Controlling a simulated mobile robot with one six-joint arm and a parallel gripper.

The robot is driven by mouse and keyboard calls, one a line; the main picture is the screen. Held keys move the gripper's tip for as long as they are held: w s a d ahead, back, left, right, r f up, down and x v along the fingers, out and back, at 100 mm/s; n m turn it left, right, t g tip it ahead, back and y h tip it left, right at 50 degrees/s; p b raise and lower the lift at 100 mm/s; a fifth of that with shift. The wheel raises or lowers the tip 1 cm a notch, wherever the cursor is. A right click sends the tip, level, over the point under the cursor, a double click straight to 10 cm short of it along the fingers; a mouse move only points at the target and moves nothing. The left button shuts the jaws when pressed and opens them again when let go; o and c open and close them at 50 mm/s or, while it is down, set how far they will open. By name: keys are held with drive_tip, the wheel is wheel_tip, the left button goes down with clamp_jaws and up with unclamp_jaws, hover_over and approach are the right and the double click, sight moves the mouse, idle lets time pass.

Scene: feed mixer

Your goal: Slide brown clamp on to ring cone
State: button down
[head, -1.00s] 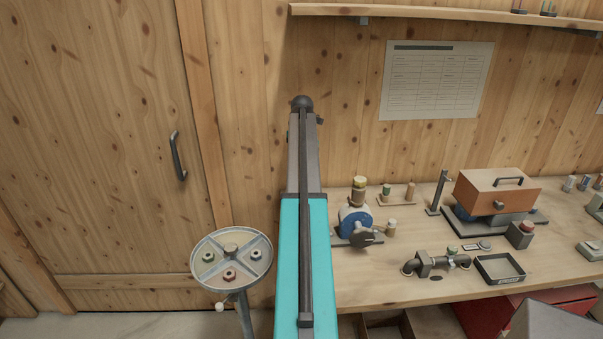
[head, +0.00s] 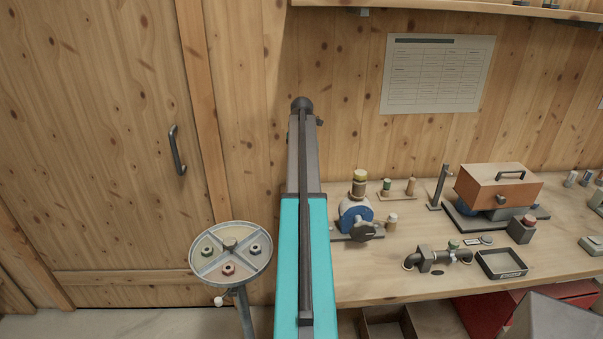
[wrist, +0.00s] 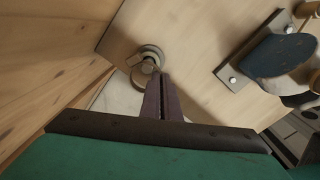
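My gripper (wrist: 163,97) shows in the wrist view as two dark fingers lying close together, with only a thin line between them. Just past the fingertips is a round, pale grey-brown ringed piece (wrist: 149,53) near the edge of the bench top. I cannot tell whether this is the ring cone or the clamp, or whether the fingertips touch it. In the head view my teal arm hides the gripper and this piece. A brown collar (head: 359,189) sits under a yellow cap on the blue pump (head: 355,218); I cannot tell if it is the brown clamp.
The pump also shows at the right of the wrist view (wrist: 280,56). The wooden bench (head: 380,285) holds a pipe fitting (head: 437,258), a black tray (head: 502,264) and an orange-brown box (head: 497,187). A round four-section stand (head: 230,262) is left of my arm. The wooden wall is close behind.

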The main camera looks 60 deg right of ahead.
drive_tip(key=shift+f+b, duration=0.9)
drive_tip(key=shift+f, duration=2.6)
drive_tip(key=c, duration=2)
unclamp_jaws()
drive_tip(key=shift+o, duration=0.3)
drive_tip(key=shift+w+r, duration=0.15)
drive_tip(key=shift+r, duration=0.1)
drive_tip(key=shift+w+d+r, duration=0.15)
drive_tip(key=shift+r, duration=0.35)
wheel_tip(320, 180, up, 12)
drive_tip(key=s+b, duration=0.1)
drive_tip(key=b, duration=0.2)
drive_tip(key=shift+a+r, duration=0.15)
drive_tip(key=shift+a, duration=0.05)
